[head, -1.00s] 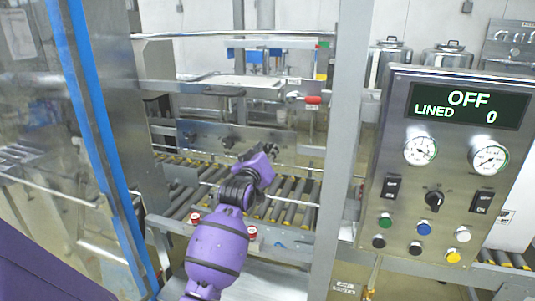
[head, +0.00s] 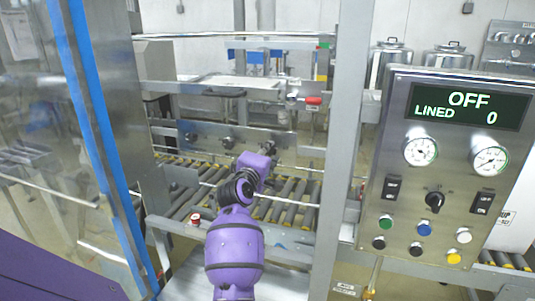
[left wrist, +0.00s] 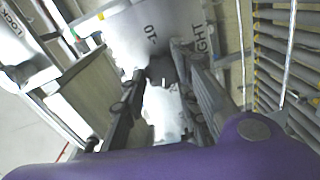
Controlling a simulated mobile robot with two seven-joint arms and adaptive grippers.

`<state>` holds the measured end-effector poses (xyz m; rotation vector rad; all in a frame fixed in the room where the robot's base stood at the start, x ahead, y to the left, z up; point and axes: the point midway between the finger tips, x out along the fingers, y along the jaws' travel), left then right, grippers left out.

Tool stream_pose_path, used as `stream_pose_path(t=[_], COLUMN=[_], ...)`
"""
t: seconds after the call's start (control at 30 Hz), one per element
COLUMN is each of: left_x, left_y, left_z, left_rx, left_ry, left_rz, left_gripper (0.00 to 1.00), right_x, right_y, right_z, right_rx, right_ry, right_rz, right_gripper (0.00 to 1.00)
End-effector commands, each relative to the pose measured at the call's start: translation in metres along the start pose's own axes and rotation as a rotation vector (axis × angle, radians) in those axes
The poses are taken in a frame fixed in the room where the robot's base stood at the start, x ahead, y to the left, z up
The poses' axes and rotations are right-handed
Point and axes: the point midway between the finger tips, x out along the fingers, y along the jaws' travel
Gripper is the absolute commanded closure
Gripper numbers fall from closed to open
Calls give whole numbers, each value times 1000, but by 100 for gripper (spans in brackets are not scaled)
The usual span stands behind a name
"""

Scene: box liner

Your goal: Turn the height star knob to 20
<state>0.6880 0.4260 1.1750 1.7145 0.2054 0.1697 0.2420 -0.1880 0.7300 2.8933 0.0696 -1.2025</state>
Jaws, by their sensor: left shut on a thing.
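My left gripper (head: 277,155) reaches to the right part of a metal plate (head: 205,130) above the roller conveyor. In the left wrist view, its two dark fingers (left wrist: 165,95) are on either side of a dark knob (left wrist: 160,68), the height star knob, and shut on it. The plate behind it shows "-10" and letters ending in "GHT" (left wrist: 205,42). The knob's pointer and the 20 mark cannot be made out. In the head view my gripper mostly hides this knob. My right gripper is not in view.
A control panel (head: 450,150) at right reads "OFF, LINED 0". A steel post (head: 338,180) stands right of my arm. A blue-edged clear door (head: 105,150) stands at left. Rollers (head: 290,195) run below.

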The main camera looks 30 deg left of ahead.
Motion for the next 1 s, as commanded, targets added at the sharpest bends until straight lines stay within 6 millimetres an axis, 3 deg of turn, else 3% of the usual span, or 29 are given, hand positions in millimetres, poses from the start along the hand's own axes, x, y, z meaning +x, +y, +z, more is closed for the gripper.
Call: stream_pose_path(t=[0.03,0.43,1.0], left_x=[0,0,0], left_y=[9,11,13], left_z=[1,-3,-6], left_rx=[-47,-310,-397], left_ry=[-1,0,2], left_rz=[15,19,24], left_gripper=[98,98,98], right_x=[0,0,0], right_y=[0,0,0], right_z=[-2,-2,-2], right_rx=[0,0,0], right_ry=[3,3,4], right_rz=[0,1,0], right_gripper=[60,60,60])
